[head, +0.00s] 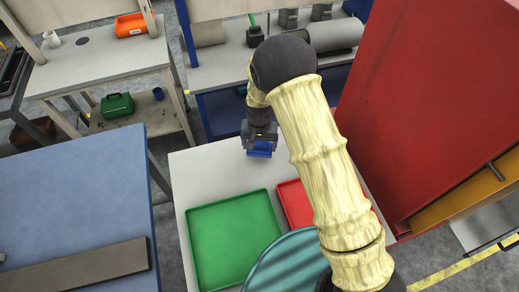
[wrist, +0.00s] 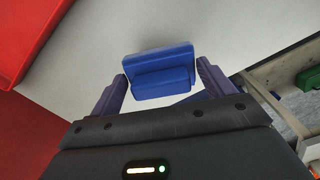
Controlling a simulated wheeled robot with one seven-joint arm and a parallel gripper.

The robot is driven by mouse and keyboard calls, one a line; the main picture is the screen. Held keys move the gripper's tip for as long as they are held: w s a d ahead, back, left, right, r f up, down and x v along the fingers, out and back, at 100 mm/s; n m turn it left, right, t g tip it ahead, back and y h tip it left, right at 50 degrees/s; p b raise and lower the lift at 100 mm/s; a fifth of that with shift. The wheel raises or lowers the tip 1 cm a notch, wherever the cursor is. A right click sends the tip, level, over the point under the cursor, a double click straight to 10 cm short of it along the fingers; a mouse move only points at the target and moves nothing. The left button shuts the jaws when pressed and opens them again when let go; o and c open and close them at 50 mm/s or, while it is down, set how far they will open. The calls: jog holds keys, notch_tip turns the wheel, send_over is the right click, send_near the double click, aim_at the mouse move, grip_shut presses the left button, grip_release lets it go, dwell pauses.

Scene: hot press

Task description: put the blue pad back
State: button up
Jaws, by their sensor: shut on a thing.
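The blue pad (head: 259,149) is in my gripper (head: 259,146), near the far edge of the pale table (head: 205,165). In the wrist view the blue pad (wrist: 158,72) shows as a block with a wider, plate-like part, between the two fingers of my gripper (wrist: 162,70). The gripper is shut on it. I cannot tell whether the pad touches the tabletop. The finger contact on the pad is not clearly visible.
A green tray (head: 232,240) and a red tray (head: 293,203), partly hidden by my arm, lie on the pale table. A teal ridged round thing (head: 285,262) is in front. The red press (head: 425,100) rises at right. A blue table (head: 70,200) stands left.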

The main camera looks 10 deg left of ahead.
aim_at(259, 151)
jog(key=shift+f+p, duration=0.6)
jog(key=shift+f, duration=1.45)
jog(key=shift+f, duration=0.15)
jog(key=o, duration=0.9)
notch_tip(259, 151, up, 12)
jog(key=b, duration=0.3)
jog(key=shift+r, duration=0.2)
